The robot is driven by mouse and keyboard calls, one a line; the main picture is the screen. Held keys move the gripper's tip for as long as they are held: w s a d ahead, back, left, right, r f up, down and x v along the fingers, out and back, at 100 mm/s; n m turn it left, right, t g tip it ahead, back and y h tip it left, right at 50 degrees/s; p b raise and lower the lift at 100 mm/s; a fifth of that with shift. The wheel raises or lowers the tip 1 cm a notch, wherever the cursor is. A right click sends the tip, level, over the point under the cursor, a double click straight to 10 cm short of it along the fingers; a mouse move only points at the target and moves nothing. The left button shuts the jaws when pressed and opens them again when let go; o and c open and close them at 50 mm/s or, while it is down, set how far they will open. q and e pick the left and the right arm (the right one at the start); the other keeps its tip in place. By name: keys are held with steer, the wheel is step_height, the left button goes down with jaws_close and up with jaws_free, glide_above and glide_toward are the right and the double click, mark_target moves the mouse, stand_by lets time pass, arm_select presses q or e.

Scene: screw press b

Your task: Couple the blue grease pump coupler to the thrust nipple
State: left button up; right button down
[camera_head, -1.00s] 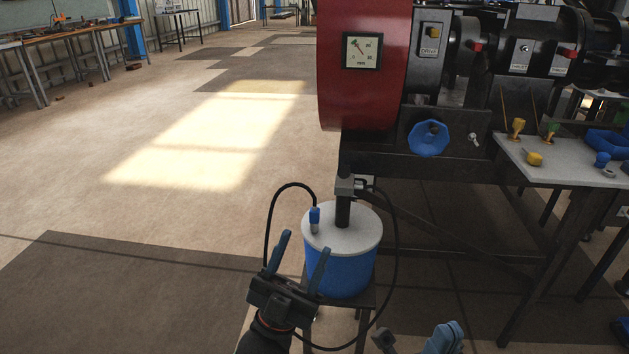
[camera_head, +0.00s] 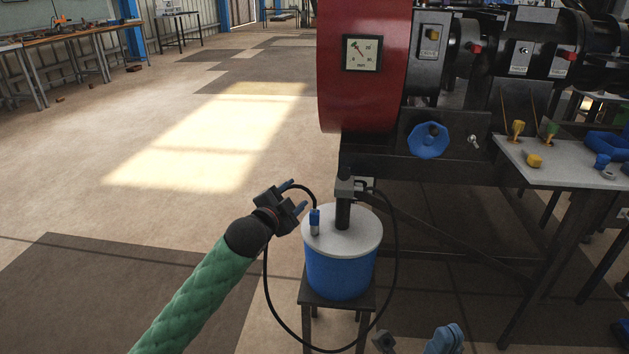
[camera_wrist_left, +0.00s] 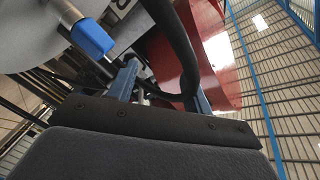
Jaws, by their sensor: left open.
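The blue grease pump coupler (camera_head: 314,217), with a silver lower part, stands upright on the pale lid of the blue pump drum (camera_head: 338,275). A black hose leads from its top. The coupler also shows at upper left in the left wrist view (camera_wrist_left: 92,38). My left gripper (camera_head: 296,198) is open, just left of and above the coupler. In the left wrist view the hose (camera_wrist_left: 178,45) passes across the space near the fingers. My right gripper (camera_head: 415,342) is partly cut off at the bottom edge.
The red press wheel (camera_head: 365,100) with a gauge rises behind the drum. A blue handwheel (camera_head: 428,139) sits right of it. A side table (camera_head: 560,172) holds yellow, green and blue parts. The drum stands on a dark stool (camera_head: 311,299). Floor at left is clear.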

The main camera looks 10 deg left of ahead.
arm_select(q)
steer(key=w+d+g, duration=0.3)
steer(key=r+m+g+y, duration=0.1)
steer(key=m+g+y, duration=0.25)
steer(key=g, duration=0.45)
glide_above(314, 211)
steer(key=w+d, duration=0.2)
steer(key=r+g+y, duration=0.1)
steer(key=a+g, duration=0.1)
steer(key=g, duration=0.1)
steer(key=shift+s+r+y, duration=0.35)
steer(key=shift+r, duration=0.05)
steer(key=shift+s+a+r+g+y, duration=0.3)
steer(key=shift+a+r+g, duration=0.2)
steer(key=shift+g, duration=0.5)
steer(key=shift+f, duration=6)
jaws_close()
